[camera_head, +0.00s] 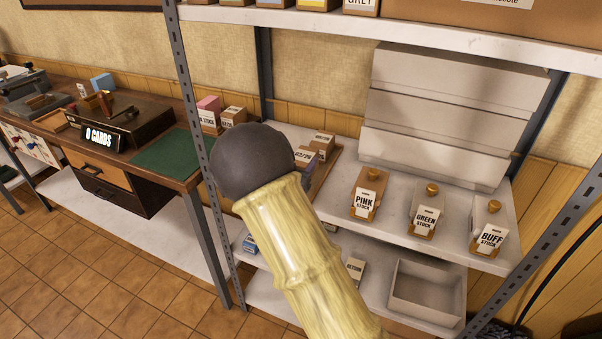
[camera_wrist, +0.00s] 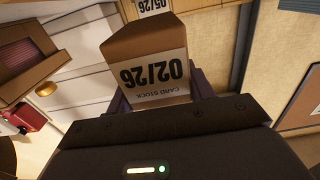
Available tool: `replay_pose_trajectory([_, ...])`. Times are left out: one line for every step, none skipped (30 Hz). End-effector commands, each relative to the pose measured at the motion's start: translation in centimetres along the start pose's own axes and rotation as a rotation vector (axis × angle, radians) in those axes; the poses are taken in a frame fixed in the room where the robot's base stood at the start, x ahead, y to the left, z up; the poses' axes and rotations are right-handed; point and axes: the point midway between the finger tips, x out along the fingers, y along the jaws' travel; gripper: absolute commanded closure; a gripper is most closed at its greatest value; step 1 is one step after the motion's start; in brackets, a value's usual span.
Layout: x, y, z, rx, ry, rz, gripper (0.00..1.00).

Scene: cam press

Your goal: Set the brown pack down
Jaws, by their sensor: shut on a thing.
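The brown pack (camera_wrist: 145,46) shows in the wrist view, with a white label reading 02/26 and CARD STOCK upside down. My gripper (camera_wrist: 158,88) is shut on it, one dark purple finger on each side. Another pack (camera_wrist: 155,7) labelled 05/26 shows just beyond it, at the top of the picture. In the head view my arm hides most of the gripper. Small brown packs (camera_head: 322,144) show just right of the arm's dark joint, on the middle shelf. I cannot tell whether the held pack touches a surface beneath it.
An open empty bin (camera_head: 428,290) sits on the lower shelf. Metal uprights (camera_head: 195,120) frame the shelving. A desk with a green mat (camera_head: 172,153) stands left.

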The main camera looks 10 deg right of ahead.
Motion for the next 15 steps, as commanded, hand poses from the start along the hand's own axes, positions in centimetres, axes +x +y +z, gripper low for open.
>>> replay_pose_trajectory([0.0,0.0,0.2,0.000,0.001,0.000,0.78])
replay_pose_trajectory([0.0,0.0,0.5,-0.001,0.001,0.000,0.78])
replay_pose_trajectory([0.0,0.0,0.9,-0.001,0.000,0.000,0.78])
replay_pose_trajectory([0.0,0.0,1.4,-0.003,-0.001,0.000,0.78])
replay_pose_trajectory([0.0,0.0,1.9,-0.004,-0.001,0.000,0.78])
replay_pose_trajectory([0.0,0.0,2.4,-0.003,-0.001,0.000,0.78])
replay_pose_trajectory([0.0,0.0,2.9,-0.003,0.000,0.000,0.78])
replay_pose_trajectory([0.0,0.0,3.2,-0.004,0.000,0.000,0.78])
replay_pose_trajectory([0.0,0.0,3.5,-0.002,0.001,0.000,0.78])
replay_pose_trajectory([0.0,0.0,3.6,-0.001,0.001,0.000,0.78])
replay_pose_trajectory([0.0,0.0,3.7,0.000,0.002,0.000,0.78])
replay_pose_trajectory([0.0,0.0,3.7,0.001,0.002,0.000,0.78])
replay_pose_trajectory([0.0,0.0,3.7,0.002,0.002,0.000,0.78])
replay_pose_trajectory([0.0,0.0,3.6,0.002,0.002,0.000,0.78])
replay_pose_trajectory([0.0,0.0,3.6,0.002,0.002,0.000,0.78])
